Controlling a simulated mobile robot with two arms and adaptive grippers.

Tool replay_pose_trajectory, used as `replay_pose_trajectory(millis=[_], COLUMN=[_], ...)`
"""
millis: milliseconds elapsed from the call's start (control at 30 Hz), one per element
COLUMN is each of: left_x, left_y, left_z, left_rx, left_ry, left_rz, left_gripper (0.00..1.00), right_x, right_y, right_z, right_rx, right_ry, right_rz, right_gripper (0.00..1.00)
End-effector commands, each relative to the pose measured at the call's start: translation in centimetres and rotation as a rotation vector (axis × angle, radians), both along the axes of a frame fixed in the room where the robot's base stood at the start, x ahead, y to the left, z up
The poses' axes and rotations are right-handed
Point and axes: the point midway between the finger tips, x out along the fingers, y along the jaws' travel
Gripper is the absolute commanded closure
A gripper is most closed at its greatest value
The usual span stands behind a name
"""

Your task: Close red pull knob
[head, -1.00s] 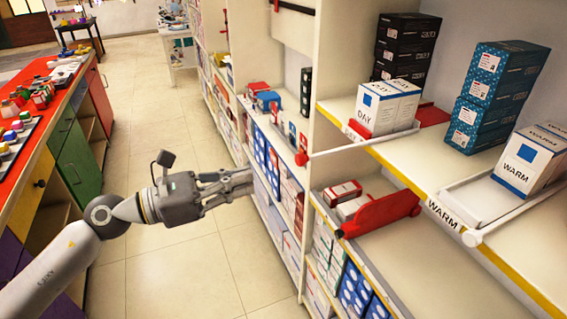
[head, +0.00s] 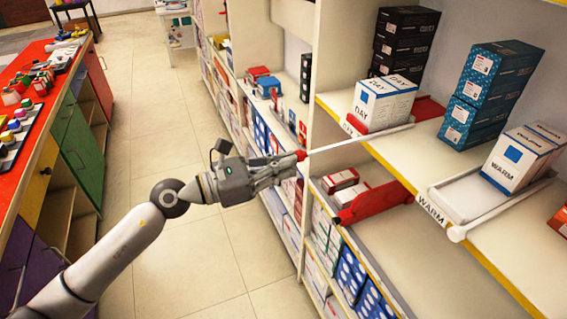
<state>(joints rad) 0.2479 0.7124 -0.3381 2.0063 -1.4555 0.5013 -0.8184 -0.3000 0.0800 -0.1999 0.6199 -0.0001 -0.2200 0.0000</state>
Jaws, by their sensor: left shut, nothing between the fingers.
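The red pull knob (head: 301,155) sits at the near-left end of a long white rod (head: 360,140). My right gripper is not in view.
A red divider (head: 372,204) stands on the lower shelf by small boxes. A white tray (head: 490,198) marked WARM juts out at right with its own rod. A red-topped counter (head: 45,115) runs along the left. The tiled aisle (head: 165,120) between is clear.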

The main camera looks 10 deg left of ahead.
Motion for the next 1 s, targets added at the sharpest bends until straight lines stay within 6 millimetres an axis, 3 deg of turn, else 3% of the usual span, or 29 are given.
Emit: replay_pose_trajectory(millis=[367, 700, 1000], left_x=[1.0, 5.0, 7.9], left_y=[-1.3, -6.9, -10.9], left_z=[0.3, 0.4, 0.1], left_rx=[-0.001, -0.002, -0.001], left_ry=[0.0, -0.002, 0.0], left_rz=[-0.001, -0.001, -0.001], left_gripper=[1.0, 1.0, 1.0], right_x=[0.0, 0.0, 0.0], right_y=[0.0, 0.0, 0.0], right_z=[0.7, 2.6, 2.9], right_rx=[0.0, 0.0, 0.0], right_ry=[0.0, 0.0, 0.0], right_rz=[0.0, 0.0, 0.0], right_gripper=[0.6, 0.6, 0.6])
